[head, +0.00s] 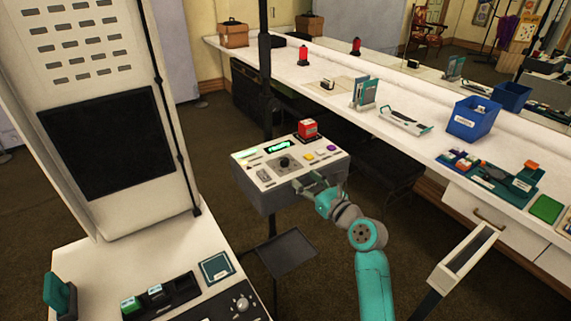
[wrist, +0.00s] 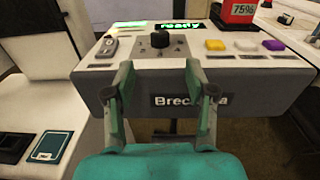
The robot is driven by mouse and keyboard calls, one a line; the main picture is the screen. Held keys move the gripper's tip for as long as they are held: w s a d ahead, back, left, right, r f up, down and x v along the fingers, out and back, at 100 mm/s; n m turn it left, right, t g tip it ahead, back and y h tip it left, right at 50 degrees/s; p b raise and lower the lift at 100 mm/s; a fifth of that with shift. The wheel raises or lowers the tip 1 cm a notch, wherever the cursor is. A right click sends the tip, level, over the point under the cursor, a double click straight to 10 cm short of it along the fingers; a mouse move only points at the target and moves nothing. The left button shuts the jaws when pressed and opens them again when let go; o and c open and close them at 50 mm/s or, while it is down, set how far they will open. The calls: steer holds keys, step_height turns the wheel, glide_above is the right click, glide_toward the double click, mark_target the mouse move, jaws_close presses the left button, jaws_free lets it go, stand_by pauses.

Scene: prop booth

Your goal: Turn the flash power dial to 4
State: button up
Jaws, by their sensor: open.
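The flash power dial appears to be the black knob (head: 284,162) on the sloped top of a grey-white control box (head: 268,200). My gripper (head: 308,187) is at the front edge of the box, below and in front of the dial. In the wrist view my gripper (wrist: 158,82) has its fingers apart with nothing between them, and the dial lies beyond the fingertips.
A red counter (wrist: 238,10) showing 7596 stands on the box. White, yellow (wrist: 246,45) and purple (wrist: 274,45) buttons lie right of the dial, a grey switch (wrist: 106,47) left. A long white counter (head: 400,100) holds a blue bin (head: 472,120). A white console (head: 100,255) stands left.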

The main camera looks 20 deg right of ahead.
mark_target(287, 163)
steer(key=x, duration=0.9)
steer(key=shift+w+a, duration=0.1)
steer(key=shift+w, duration=0.15)
jaws_close()
